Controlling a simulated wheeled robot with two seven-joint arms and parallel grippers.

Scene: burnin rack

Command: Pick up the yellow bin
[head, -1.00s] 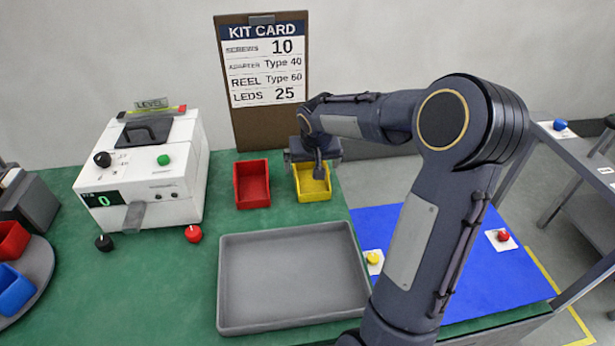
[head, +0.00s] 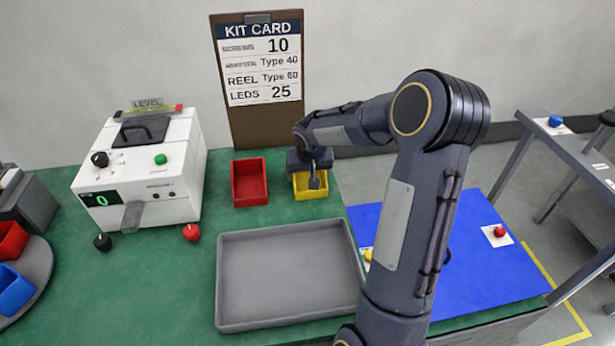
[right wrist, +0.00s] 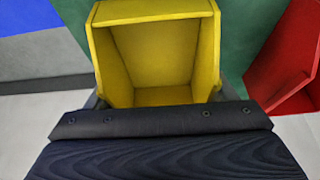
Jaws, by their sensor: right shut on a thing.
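The yellow bin (head: 311,193) sits at the back of the green table, just right of the red bin. In the right wrist view the yellow bin (right wrist: 153,50) is directly in front of my right gripper and looks empty inside. My right gripper (head: 314,182) is at the yellow bin and shut on it, with the gripper body over the bin's back part. Its finger contact is mostly hidden in both views. I cannot tell whether the bin is clear of the table. My left gripper is not in view.
The red bin (head: 250,182) stands close to the left. A grey tray (head: 285,276) lies in front, with a white machine (head: 143,172) farther left. The kit card board (head: 258,85) stands behind. A blue mat (head: 480,250) lies to the right.

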